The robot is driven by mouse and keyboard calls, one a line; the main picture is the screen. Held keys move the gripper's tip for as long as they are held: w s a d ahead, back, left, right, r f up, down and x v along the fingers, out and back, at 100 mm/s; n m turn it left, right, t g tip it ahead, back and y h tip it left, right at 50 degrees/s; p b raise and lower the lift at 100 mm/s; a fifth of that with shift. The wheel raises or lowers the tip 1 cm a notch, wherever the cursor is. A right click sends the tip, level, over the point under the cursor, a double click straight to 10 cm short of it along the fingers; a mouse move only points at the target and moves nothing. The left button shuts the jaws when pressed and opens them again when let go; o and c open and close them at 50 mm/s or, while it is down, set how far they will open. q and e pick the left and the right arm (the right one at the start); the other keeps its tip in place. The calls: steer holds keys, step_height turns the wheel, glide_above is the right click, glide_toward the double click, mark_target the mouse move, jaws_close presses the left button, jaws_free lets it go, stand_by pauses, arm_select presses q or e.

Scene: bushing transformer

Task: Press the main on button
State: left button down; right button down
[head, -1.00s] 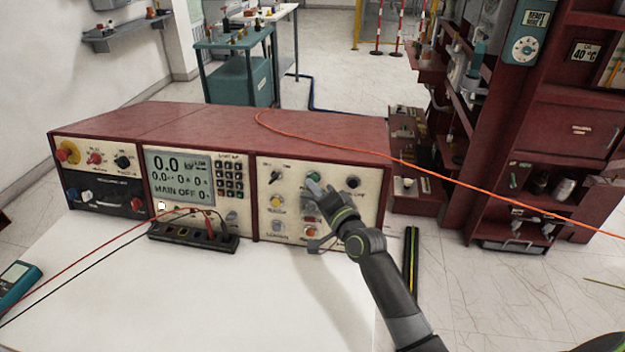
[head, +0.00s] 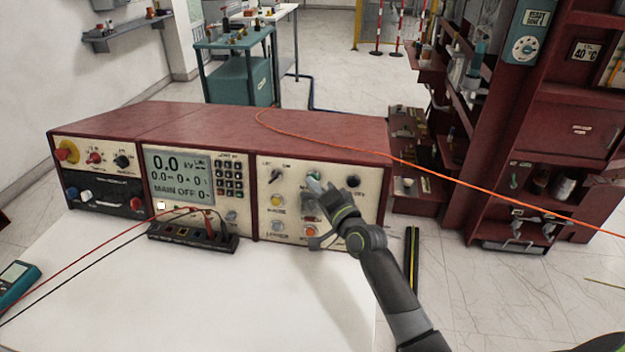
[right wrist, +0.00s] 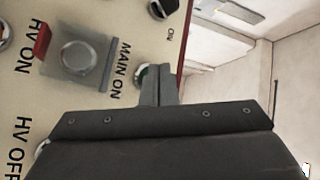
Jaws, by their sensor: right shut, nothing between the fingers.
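The control box (head: 220,125) has a red top and a cream front panel. The display (head: 181,177) reads MAIN OFF. My left gripper is not in view.
Other knobs and buttons surround the fingers, including a black knob (head: 353,181) and a yellow button (head: 277,201). A black terminal strip (head: 185,236) with red and black leads lies before the box. An orange cable (head: 330,152) crosses its top. The white tabletop (head: 200,300) is mostly clear.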

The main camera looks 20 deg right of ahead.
steer(key=shift+w+d+f+b, duration=0.1)
steer(key=shift+w+d+b, duration=0.1)
steer(key=shift+w+b, duration=0.15)
stand_by(0.7)
steer(key=shift+s, duration=0.1)
stand_by(0.4)
steer(key=shift+s+a+r+p, duration=0.2)
steer(key=shift+s+a+p, duration=0.2)
steer(key=shift+s+p, duration=0.25)
steer(key=s, duration=0.1)
steer(key=s+a+p, duration=0.1)
steer(key=s+a+r+p, duration=0.1)
steer(key=s, duration=0.1)
steer(key=shift+s+a+r, duration=0.1)
steer(key=shift+a, duration=0.15)
stand_by(1.2)
